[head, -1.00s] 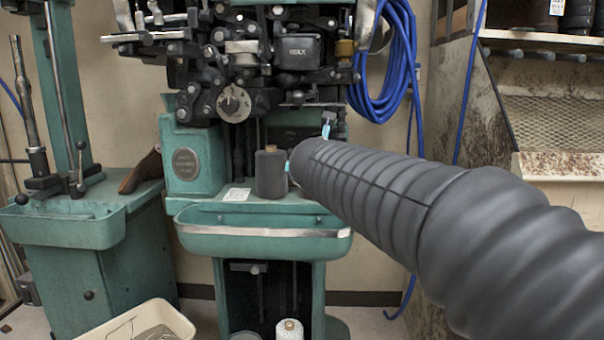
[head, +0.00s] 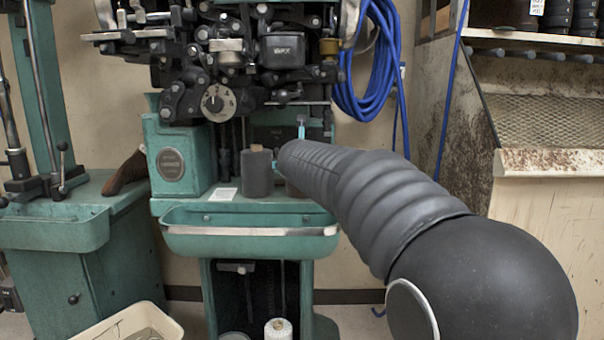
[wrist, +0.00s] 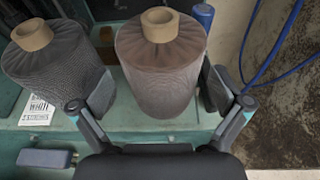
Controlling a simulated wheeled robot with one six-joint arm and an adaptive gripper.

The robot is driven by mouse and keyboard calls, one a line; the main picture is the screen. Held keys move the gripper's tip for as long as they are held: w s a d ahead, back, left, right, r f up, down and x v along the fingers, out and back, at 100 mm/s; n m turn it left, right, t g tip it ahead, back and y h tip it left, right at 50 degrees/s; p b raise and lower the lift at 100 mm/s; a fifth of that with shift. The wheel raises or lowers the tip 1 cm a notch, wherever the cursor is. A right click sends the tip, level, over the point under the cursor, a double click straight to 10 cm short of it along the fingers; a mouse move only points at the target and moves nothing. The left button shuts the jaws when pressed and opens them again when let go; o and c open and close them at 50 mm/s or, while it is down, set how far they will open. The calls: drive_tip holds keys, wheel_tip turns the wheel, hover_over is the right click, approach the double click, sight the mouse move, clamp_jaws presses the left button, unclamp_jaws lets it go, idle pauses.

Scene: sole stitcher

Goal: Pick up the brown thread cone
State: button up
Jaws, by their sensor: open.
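The brown thread cone (wrist: 160,72) stands upright in the middle of the wrist view, with a tan core on top. In the head view only a sliver of it (head: 293,190) shows below my arm. My gripper (wrist: 158,92) is open, with one finger on each side of the brown cone's near part. I cannot tell whether either finger touches it. A dark grey thread cone (wrist: 58,68) stands close on the left, beside the left finger; it also shows in the head view (head: 257,173). My arm hides the gripper in the head view.
The cones stand on a green machine shelf (head: 215,206) with a paper label (wrist: 38,107) on it. The stitching machine's dark mechanism (head: 250,60) hangs above. A blue hose (head: 372,80) hangs to the right. A blue bottle-like object (wrist: 203,15) is behind the brown cone.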

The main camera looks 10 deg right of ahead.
drive_tip(key=shift+x, duration=1.75)
drive_tip(key=shift+d, duration=0.1)
drive_tip(key=c, duration=1)
drive_tip(key=shift+r, duration=0.1)
drive_tip(key=shift+c, duration=0.8)
drive_tip(key=shift+r, duration=0.1)
